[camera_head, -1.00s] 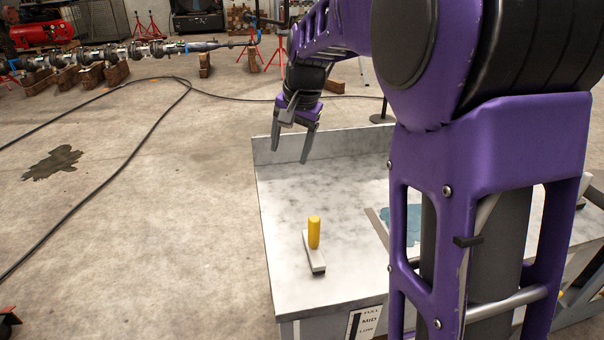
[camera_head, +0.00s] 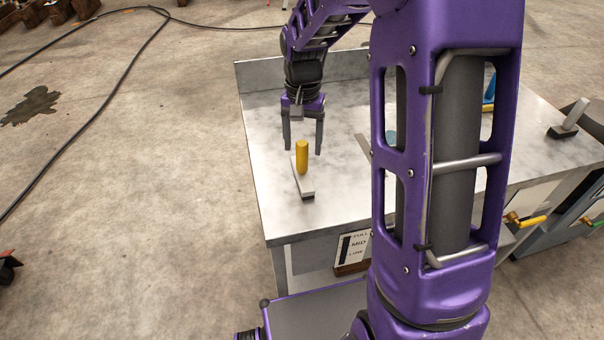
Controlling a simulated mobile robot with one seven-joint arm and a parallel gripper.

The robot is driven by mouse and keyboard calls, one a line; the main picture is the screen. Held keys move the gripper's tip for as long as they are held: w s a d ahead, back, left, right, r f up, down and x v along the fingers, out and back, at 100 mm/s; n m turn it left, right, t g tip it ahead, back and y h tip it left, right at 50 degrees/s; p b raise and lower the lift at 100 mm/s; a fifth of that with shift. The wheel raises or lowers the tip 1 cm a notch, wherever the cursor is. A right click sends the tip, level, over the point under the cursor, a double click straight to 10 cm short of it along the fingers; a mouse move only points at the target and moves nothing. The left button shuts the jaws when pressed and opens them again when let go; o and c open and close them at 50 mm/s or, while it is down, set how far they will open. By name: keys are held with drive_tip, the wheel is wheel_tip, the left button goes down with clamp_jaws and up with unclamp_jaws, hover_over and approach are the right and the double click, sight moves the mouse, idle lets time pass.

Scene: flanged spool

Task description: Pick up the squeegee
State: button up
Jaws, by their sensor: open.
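The squeegee (camera_head: 302,172) is on the light marbled worktop, near its front left part. It has an upright yellow handle and a pale grey head with a dark edge at the bottom. My gripper (camera_head: 303,150) points down with its two dark fingers apart. In the picture the fingers are on either side of the top of the yellow handle. I cannot tell whether they are around the handle or behind it. Nothing is held.
The worktop (camera_head: 268,190) has a raised back edge (camera_head: 262,75). A blue patch (camera_head: 391,140) is partly hidden behind my arm. A second grey-handled tool (camera_head: 568,118) stands at the right. A sign (camera_head: 353,247) hangs on the front. The worktop left of the squeegee is clear.

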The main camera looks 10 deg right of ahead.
sight(302, 158)
drive_tip(key=shift+w+f+b, duration=0.15)
drive_tip(key=shift+f+b, duration=0.35)
drive_tip(key=shift+f, duration=2.2)
clamp_jaws()
